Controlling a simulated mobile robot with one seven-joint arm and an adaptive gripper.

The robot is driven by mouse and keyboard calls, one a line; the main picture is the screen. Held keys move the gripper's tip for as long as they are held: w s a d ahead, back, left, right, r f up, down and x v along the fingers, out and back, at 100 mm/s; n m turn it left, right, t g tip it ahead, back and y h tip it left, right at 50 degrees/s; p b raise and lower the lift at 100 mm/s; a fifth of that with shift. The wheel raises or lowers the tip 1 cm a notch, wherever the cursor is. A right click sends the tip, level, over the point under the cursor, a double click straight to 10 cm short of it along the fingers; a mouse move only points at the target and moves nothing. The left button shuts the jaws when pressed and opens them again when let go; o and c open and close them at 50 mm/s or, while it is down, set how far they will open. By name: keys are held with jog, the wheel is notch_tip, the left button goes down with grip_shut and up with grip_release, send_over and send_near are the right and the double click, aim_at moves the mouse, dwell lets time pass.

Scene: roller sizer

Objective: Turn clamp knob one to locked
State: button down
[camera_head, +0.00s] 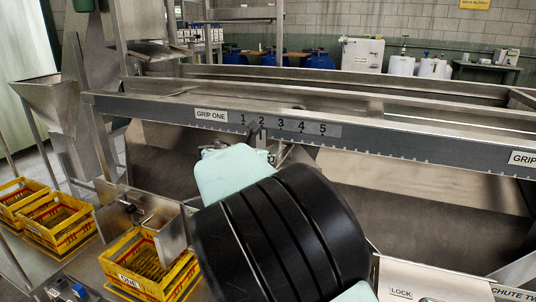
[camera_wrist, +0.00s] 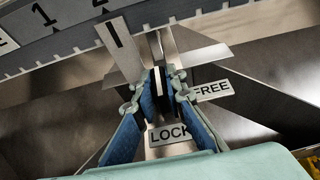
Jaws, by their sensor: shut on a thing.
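In the wrist view my gripper (camera_wrist: 160,82) has its two blue-padded fingers closed on a narrow metal clamp knob (camera_wrist: 157,75), much of which the fingers hide. A LOCK label (camera_wrist: 168,135) shows below, between the fingers, and a FREE label (camera_wrist: 212,90) lies to the right of the right finger. A pointer plate with a black line (camera_wrist: 115,42) stands just left of the knob. In the head view my arm hides the knob and the fingertips. The pointer plate (camera_head: 261,136) shows there below the 2 on the number scale (camera_head: 284,125), beside the GRIP ONE label (camera_head: 210,115).
A long toothed steel rail (camera_head: 430,143) crosses above the gripper. Yellow crates (camera_head: 142,278) stand at lower left beside a steel hopper (camera_head: 52,95). Another LOCK panel (camera_head: 401,292) and a CHUTE label (camera_head: 513,294) are at lower right.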

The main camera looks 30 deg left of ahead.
jog(key=shift+r, duration=0.1)
jog(key=c, duration=2)
grip_release()
jog(key=shift+o, duration=0.2)
jog(key=v, duration=1.2)
jog(key=shift+w, duration=0.1)
